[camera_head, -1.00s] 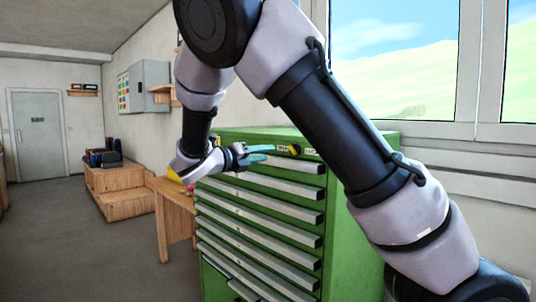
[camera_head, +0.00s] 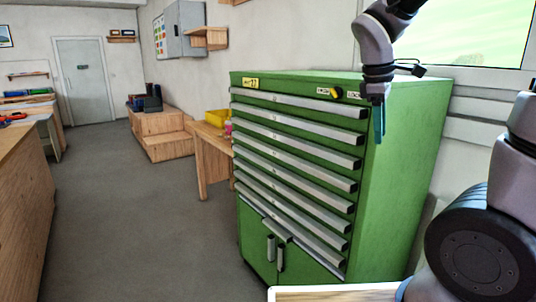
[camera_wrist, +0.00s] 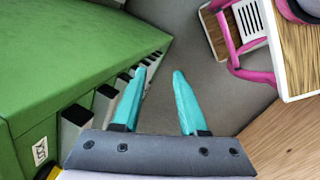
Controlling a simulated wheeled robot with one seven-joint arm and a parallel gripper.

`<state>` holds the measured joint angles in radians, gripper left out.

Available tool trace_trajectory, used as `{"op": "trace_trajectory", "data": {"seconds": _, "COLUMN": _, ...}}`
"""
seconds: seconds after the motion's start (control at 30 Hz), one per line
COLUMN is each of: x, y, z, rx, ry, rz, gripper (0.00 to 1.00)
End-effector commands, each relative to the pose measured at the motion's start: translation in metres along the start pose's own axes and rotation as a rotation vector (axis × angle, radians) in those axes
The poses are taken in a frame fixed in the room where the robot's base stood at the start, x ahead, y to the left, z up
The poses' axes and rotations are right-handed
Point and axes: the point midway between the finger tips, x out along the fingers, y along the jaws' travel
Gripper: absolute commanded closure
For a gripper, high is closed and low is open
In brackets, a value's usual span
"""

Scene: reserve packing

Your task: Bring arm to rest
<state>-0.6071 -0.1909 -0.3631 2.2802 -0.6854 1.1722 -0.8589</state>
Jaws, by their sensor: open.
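My gripper (camera_head: 379,121) points down in front of the right side of the green drawer cabinet (camera_head: 400,180), near its top front corner. In the wrist view my gripper (camera_wrist: 158,100) has its two teal fingers apart, with nothing between them but grey floor beyond. The cabinet (camera_wrist: 70,50) fills the left of the wrist view. My arm comes down from the top of the head view, and part of it also shows at the lower right.
A wooden table (camera_head: 212,158) with a yellow bin (camera_head: 216,118) stands left of the cabinet. Wooden steps (camera_head: 160,135) are farther back. A wooden counter (camera_head: 25,190) is at left. Open floor (camera_head: 150,230) lies between. A pink-framed object (camera_wrist: 240,50) shows in the wrist view.

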Motion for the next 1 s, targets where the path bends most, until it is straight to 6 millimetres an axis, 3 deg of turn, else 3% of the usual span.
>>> {"op": "trace_trajectory", "data": {"seconds": 0.03, "x": -0.011, "y": -0.007, "z": 0.012, "rx": 0.166, "ry": 0.085, "rz": -0.022, "gripper": 0.57}}
{"op": "trace_trajectory", "data": {"seconds": 0.2, "x": -0.049, "y": -0.036, "z": 0.029, "rx": 0.704, "ry": 0.334, "rz": -0.108, "gripper": 0.57}}
{"op": "trace_trajectory", "data": {"seconds": 0.43, "x": -0.086, "y": -0.062, "z": 0.039, "rx": 1.221, "ry": 0.565, "rz": -0.200, "gripper": 0.57}}
{"op": "trace_trajectory", "data": {"seconds": 0.6, "x": -0.095, "y": -0.068, "z": 0.039, "rx": 1.360, "ry": 0.627, "rz": -0.232, "gripper": 0.57}}
{"op": "trace_trajectory", "data": {"seconds": 1.0, "x": -0.095, "y": -0.069, "z": 0.039, "rx": 1.370, "ry": 0.630, "rz": -0.236, "gripper": 0.57}}
